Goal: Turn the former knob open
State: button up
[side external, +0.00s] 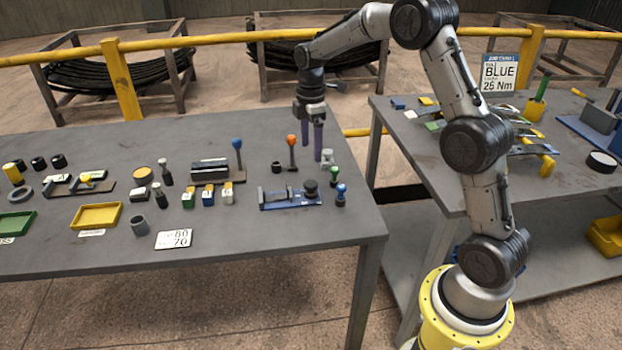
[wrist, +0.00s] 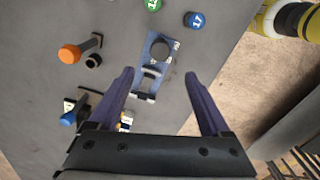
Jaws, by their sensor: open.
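A blue fixture (side external: 285,203) with dark clamp parts lies near the right end of the left table. A round black knob (side external: 310,187) stands at its right end; I take this as the former knob. In the wrist view the knob (wrist: 160,48) lies ahead of the fingertips, and the blue fixture (wrist: 142,82) runs back between the fingers. My gripper (side external: 314,150) hangs down above and behind the fixture, apart from it. In the wrist view my gripper (wrist: 159,76) has its fingers spread wide with nothing held. The knob's turn position cannot be read.
A blue-topped knob (side external: 341,190) and a green one (side external: 334,174) stand just right of the fixture. An orange-topped lever (side external: 291,152) and a blue-topped lever (side external: 238,158) stand behind it. The table's front right is clear. A yellow tray (side external: 96,217) lies left.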

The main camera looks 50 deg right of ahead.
aim_at(311, 183)
notch_tip(311, 183, down, 11)
jog(key=shift+f, duration=0.15)
dwell(0.4)
grip_shut()
